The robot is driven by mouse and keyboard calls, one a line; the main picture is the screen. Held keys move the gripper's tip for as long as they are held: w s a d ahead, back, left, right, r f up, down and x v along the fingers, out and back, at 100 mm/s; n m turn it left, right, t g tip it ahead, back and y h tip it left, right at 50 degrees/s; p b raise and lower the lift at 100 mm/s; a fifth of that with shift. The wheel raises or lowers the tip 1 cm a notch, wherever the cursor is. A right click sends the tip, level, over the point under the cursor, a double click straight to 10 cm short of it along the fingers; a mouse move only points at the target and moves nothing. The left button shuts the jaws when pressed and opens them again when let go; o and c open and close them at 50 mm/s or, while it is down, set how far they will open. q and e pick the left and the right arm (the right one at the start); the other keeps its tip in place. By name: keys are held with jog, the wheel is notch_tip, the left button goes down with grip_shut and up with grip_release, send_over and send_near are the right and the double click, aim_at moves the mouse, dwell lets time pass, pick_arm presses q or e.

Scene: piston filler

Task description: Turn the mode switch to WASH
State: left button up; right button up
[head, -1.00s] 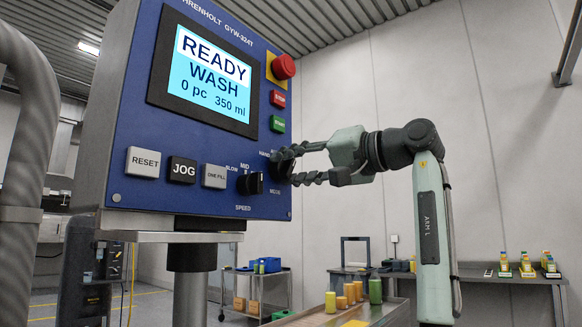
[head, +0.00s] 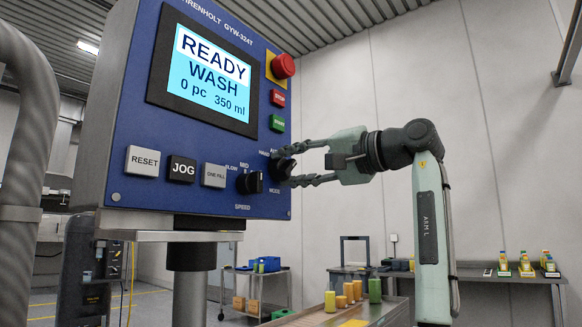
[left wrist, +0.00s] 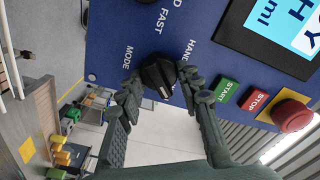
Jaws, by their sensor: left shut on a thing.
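The mode switch is a round black knob (head: 283,165) low on the right side of the blue panel, above the MODE label. In the left wrist view the knob (left wrist: 158,74) sits between the two fingertips, with a pale mark on its lower edge. The labels around it are partly hidden by my fingers. My left gripper (head: 290,167) reaches in from the right and is shut on the knob, one finger on either side; it also fills the lower left wrist view (left wrist: 163,88). The screen (head: 208,72) reads READY, WASH, 0 pc, 350 ml. My right gripper is not in view.
Close above the knob are the green START button (head: 277,123), the red STOP button (head: 278,98) and a red emergency button (head: 283,66). The black SPEED knob (head: 250,183) is just left of my lower finger. Open room lies right of the panel.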

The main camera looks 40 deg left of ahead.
pick_arm(q)
jog(key=o, duration=1.2)
jog(key=shift+c, duration=0.2)
jog(key=w+d, duration=0.1)
jog(key=d, duration=1.1)
jog(key=shift+w, duration=0.2)
